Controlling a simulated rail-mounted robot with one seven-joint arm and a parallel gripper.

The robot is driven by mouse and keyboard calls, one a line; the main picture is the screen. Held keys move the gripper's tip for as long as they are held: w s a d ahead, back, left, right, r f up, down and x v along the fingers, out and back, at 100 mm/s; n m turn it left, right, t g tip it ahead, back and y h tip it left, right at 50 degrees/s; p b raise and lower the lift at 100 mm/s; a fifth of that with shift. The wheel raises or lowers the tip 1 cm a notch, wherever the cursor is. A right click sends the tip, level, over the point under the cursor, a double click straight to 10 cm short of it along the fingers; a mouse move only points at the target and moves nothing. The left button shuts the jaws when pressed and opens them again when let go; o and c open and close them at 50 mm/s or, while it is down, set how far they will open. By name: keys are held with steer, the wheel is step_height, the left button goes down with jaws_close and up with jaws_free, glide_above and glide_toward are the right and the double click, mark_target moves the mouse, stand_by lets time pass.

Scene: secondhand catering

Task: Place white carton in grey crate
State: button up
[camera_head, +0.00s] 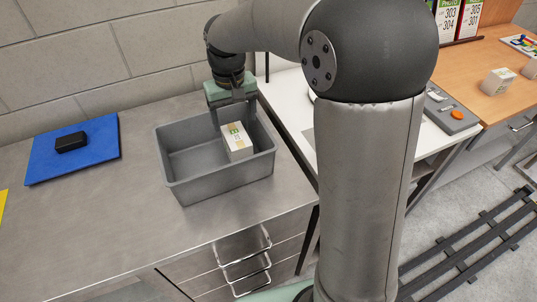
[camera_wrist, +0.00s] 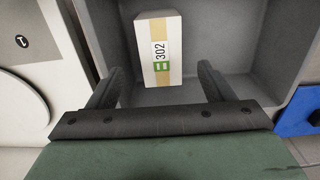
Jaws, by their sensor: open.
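The white carton (camera_head: 237,142) stands inside the grey crate (camera_head: 222,182), towards its right side, with a tan band and a green label. In the wrist view the carton (camera_wrist: 158,62) shows the number 302 and lies beyond my fingertips, on the floor of the grey crate (camera_wrist: 232,88). My gripper (camera_head: 235,118) points down into the crate from above, close to the carton. In the wrist view my gripper (camera_wrist: 165,80) has its fingers spread apart with nothing held between them. Whether a finger touches the carton cannot be told.
A blue mat (camera_head: 95,150) with a black object (camera_head: 71,142) lies left on the metal counter (camera_head: 110,225). Crate walls surround my fingers. White and wooden tables stand to the right, with other cartons (camera_head: 498,81). The counter between mat and crate is clear.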

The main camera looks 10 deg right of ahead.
steer(key=s+d+f+m, duration=0.1)
steer(key=s+d, duration=0.3)
steer(key=s, duration=0.8)
steer(key=s+d+f+m, duration=0.1)
steer(key=s+d, duration=0.4)
steer(key=s, duration=0.7)
steer(key=shift+d+f+t, duration=0.2)
steer(key=shift+f+t, duration=0.1)
steer(key=shift+f, duration=0.4)
